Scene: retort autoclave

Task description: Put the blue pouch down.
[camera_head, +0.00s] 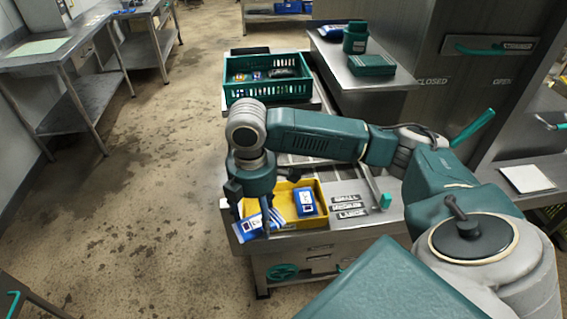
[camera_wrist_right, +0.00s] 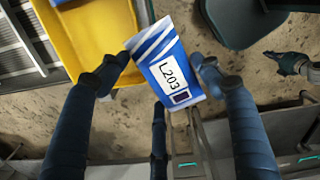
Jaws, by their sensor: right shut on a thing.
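My right gripper (camera_head: 256,213) is shut on a blue and white pouch (camera_head: 252,230). In the right wrist view the pouch (camera_wrist_right: 164,62) shows a white label reading L203, with a finger at each side, and it hangs tilted. It is at the left front corner of the yellow tray (camera_head: 322,211), partly outside it. Floor shows behind it in the wrist view, beside the tray (camera_wrist_right: 95,45). Another blue pouch (camera_head: 305,201) lies in the tray. My left gripper is not in the head view.
The steel cart top (camera_head: 300,238) holds the tray and small label plates (camera_head: 350,205). A green crate (camera_head: 268,90) with packs stands behind. Teal containers (camera_head: 370,65) sit on a shelf at the back right. Open floor (camera_head: 130,220) lies left of the cart.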

